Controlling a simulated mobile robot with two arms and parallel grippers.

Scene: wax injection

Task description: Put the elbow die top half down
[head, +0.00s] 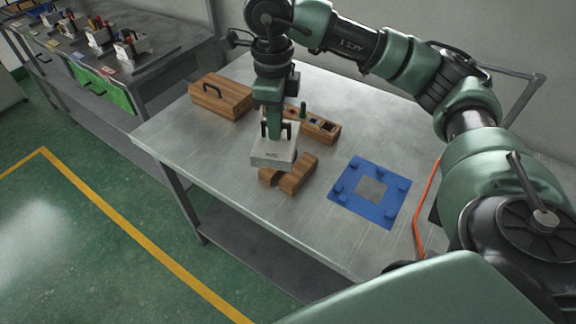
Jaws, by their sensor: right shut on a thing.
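The elbow die top half (273,156) is a pale grey block with a dark handle on top. My right gripper (276,132) is shut on it at the handle and points down. The block is above or on two wooden blocks (298,174) on the metal table; I cannot tell whether it touches them. My left gripper is not in view.
A wooden box with a handle (220,97) and a wooden holder with small items (324,128) stand behind on the table (225,158). A blue fixture (384,208) lies to the right. An orange cable (425,210) runs beside it. The table's front left is clear.

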